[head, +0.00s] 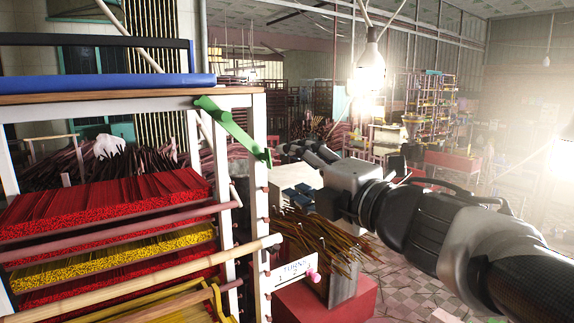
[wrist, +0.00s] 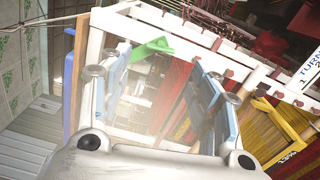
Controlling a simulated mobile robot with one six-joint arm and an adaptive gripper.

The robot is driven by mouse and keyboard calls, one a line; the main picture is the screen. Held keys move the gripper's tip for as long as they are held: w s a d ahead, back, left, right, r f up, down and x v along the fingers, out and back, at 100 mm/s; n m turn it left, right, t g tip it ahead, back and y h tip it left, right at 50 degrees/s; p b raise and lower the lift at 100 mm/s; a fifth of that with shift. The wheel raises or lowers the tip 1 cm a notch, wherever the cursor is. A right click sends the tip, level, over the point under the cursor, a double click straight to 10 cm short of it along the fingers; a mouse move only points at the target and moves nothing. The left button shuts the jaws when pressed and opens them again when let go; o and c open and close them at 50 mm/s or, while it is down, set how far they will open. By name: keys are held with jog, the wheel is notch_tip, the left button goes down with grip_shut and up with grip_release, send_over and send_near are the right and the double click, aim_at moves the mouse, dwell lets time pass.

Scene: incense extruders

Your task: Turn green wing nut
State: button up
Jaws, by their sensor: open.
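The green wing nut (head: 232,130) is a long bar on the upper part of the white rack post, slanting down to the right in the head view. In the wrist view the green wing nut (wrist: 152,47) shows ahead, between the fingertips in the picture. My gripper (head: 300,151) is right of the wing nut's lower right end, with its jaws toward the rack. In the wrist view my gripper (wrist: 162,60) is open, with nothing held between its fingers. I cannot tell whether a finger touches the nut.
The white rack (head: 260,200) holds red and yellow incense bundles (head: 110,205). A blue roll (head: 110,82) lies on its top. A sign reading TURNS (head: 292,270) and a pink knob (head: 313,275) sit lower on the post. Brown sticks (head: 320,238) stand below my arm.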

jog(key=v, duration=0.3)
jog(key=shift+s, duration=0.1)
jog(key=s+d+f+m+h, duration=0.2)
jog(key=d+f+m+h, duration=0.4)
jog(key=m, duration=0.3)
jog(key=s+d+f+m+h, duration=0.2)
jog(key=d+f+m+h, duration=0.2)
jog(key=d+m+h, duration=0.35)
jog(key=s+a+f+m+g+y, duration=0.1)
jog(key=s+f+m+g, duration=0.4)
jog(key=s+f, duration=0.4)
jog(key=s+a+f+m+g+y, duration=0.2)
jog(key=s+f+m+g, duration=0.3)
jog(key=s+f, duration=0.5)
jog(key=shift+s+f, duration=0.25)
jog(key=shift+s, duration=0.1)
